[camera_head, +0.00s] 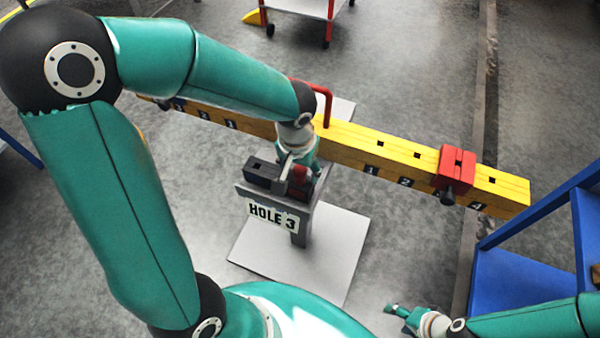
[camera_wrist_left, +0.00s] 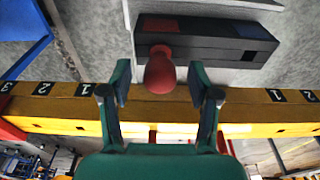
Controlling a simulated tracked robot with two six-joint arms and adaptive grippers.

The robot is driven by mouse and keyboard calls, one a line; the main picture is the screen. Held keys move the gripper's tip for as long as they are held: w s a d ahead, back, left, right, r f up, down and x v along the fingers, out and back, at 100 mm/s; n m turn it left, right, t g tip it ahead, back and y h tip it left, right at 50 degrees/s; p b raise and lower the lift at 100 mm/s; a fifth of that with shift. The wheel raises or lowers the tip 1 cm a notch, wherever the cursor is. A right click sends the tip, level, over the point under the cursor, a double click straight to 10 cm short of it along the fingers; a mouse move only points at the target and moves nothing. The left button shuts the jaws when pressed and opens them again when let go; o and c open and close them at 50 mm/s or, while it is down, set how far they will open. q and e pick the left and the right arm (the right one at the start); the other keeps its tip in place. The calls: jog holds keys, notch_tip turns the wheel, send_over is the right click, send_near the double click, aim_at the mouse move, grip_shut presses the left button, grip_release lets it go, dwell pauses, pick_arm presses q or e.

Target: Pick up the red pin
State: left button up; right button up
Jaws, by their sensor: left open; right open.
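The red pin (camera_head: 299,176) stands at the dark block (camera_head: 262,172) on top of the grey stand. In the left wrist view its rounded red head (camera_wrist_left: 160,70) lies between the spread fingers of my left gripper (camera_wrist_left: 160,88), with a gap on both sides. In the head view my left gripper (camera_head: 297,160) is over the block, open, and partly hides the pin. The pin's lower part is hidden. My right gripper (camera_head: 402,312) is open and empty at the lower right, away from the stand.
A yellow beam (camera_head: 345,145) with numbered holes runs behind the stand, carrying a red block (camera_head: 457,170) and a red handle (camera_head: 327,100). A "HOLE 3" sign (camera_head: 273,215) is on the stand's front. A blue shelf (camera_head: 520,285) stands at right.

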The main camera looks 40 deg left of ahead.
pick_arm(q)
grip_shut()
jog(key=shift+r, duration=0.2)
notch_tip(320, 180, up, 27)
jog(key=p, duration=0.2)
dwell(1.7)
